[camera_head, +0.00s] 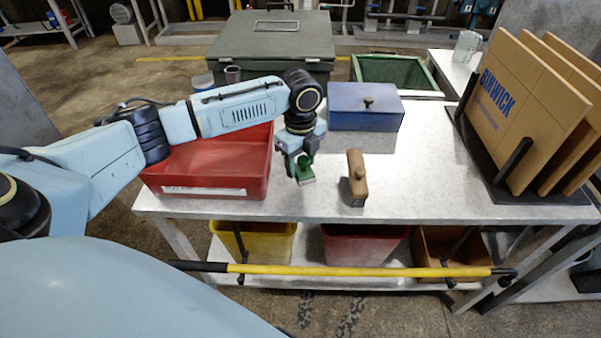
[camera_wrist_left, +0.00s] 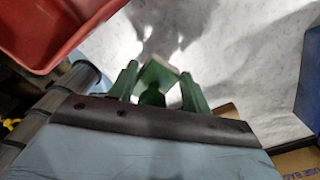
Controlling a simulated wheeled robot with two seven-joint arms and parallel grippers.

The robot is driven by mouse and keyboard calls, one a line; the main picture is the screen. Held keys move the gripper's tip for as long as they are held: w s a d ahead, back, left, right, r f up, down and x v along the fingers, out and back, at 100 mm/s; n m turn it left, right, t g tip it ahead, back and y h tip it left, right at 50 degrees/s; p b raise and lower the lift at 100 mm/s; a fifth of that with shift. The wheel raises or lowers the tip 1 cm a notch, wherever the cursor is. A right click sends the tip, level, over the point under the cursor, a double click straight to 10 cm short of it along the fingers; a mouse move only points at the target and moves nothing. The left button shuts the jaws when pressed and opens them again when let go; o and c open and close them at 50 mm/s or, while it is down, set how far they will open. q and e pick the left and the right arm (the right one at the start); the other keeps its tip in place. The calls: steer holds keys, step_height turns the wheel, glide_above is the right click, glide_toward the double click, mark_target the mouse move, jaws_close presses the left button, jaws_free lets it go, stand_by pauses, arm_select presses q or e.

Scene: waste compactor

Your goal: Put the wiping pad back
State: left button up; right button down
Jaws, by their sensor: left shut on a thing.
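A small green pad (camera_head: 306,172) hangs in my left gripper (camera_head: 300,160), which is shut on it above the grey table (camera_head: 330,200), between the red tray and a brown wooden block. In the left wrist view the green pad (camera_wrist_left: 158,72), with a pale edge, shows between the fingers of the left gripper (camera_wrist_left: 157,90). The pad seems to be a little above the table, but the exact gap is hard to tell. My right gripper is not in view.
The red tray (camera_head: 205,192) stands left and the brown block (camera_head: 357,180) just right of my left gripper. A blue lidded box (camera_head: 350,118) stands behind. A black rack with cardboard panels (camera_head: 525,100) is at the right. The table between block and rack is clear.

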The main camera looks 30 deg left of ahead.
mark_target(300, 171)
arm_select(q)
step_height(300, 171, down, 3)
steer(key=shift+f, duration=0.3)
steer(key=shift+f, duration=0.15)
steer(key=o, duration=1.1)
step_height(300, 171, up, 12)
steer(key=shift+r+p, duration=0.2)
steer(key=shift+p, duration=0.35)
